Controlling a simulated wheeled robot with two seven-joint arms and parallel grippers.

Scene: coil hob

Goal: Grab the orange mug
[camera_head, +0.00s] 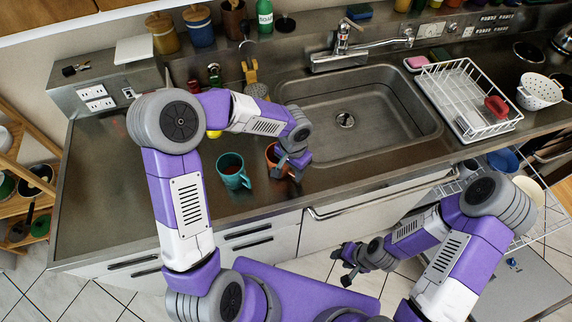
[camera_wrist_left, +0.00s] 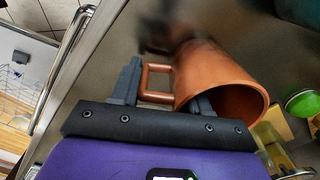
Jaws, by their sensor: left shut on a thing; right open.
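The orange mug (camera_head: 271,155) stands on the steel counter just left of the sink, partly hidden by my left gripper (camera_head: 291,167). In the left wrist view the orange mug (camera_wrist_left: 218,80) shows its open rim and its square handle (camera_wrist_left: 156,84). The fingers of my left gripper (camera_wrist_left: 160,88) lie on either side of the handle, one of them against the mug's wall. My left gripper is shut on the mug. My right gripper (camera_head: 349,263) is open and empty, low in front of the counter and away from the mug.
A teal mug (camera_head: 232,171) stands close to the left of the orange mug. The sink (camera_head: 350,140) lies to the right, with a white dish rack (camera_head: 466,92) beyond it. Jars and bottles line the back. The counter's left front is clear.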

